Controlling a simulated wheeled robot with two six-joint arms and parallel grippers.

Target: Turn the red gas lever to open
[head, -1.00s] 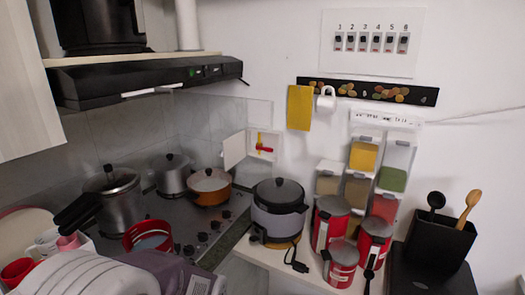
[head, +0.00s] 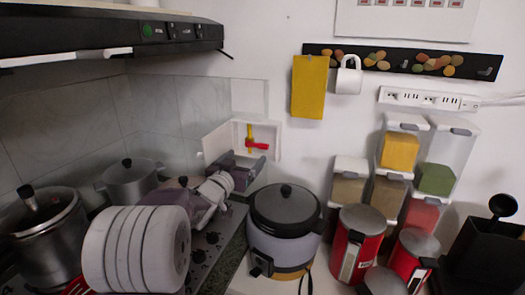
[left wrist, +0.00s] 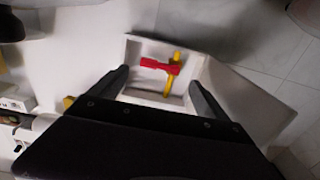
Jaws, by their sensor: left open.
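The red gas lever (head: 257,145) sits on a yellow pipe (head: 250,131) inside a small white wall box (head: 272,130). The box door is open to the left. In the left wrist view the red lever (left wrist: 158,66) lies crosswise to the yellow pipe (left wrist: 174,72). My left gripper (head: 243,164) is open and empty just in front of the box, below the lever. In the left wrist view its two fingers (left wrist: 153,88) stand at either side of the box opening, with the lever between and beyond them. I see no contact with the lever. My right gripper is out of view.
A rice cooker (head: 285,222) stands on the counter right of my left arm. Pots (head: 130,182) stand on the stove to the left, under the range hood (head: 100,32). Spice dispensers (head: 399,150) and red canisters (head: 358,240) are at the right.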

